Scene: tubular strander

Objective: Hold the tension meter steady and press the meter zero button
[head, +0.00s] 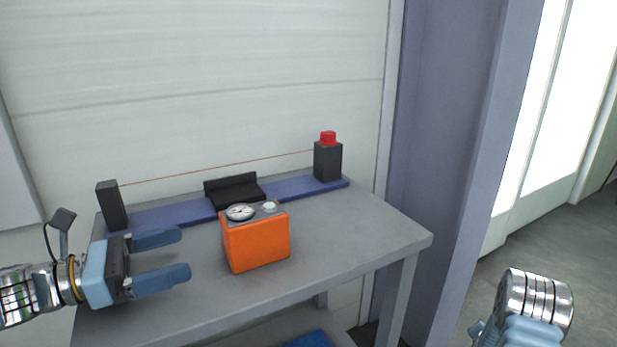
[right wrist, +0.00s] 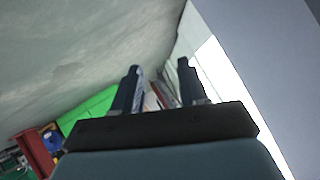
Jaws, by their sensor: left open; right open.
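The tension meter (head: 256,242) is an orange box standing upright on the grey table, with a round dial (head: 240,212) on its top. A small pale round button (head: 269,206) sits on the top beside the dial, to its right. My left gripper (head: 186,255) is open and empty, to the left of the meter and apart from it, its fingers pointing toward it. In the head view my right arm shows at the lower right, off the table, with its fingers out of sight. In the right wrist view my right gripper (right wrist: 158,80) is open with nothing between its fingers.
Behind the meter a blue rail (head: 165,214) on the table (head: 350,240) carries a black post (head: 111,205), a black cradle (head: 234,191) and a red-topped post (head: 327,160). A thin wire (head: 225,168) runs between the posts. The table's right part is clear.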

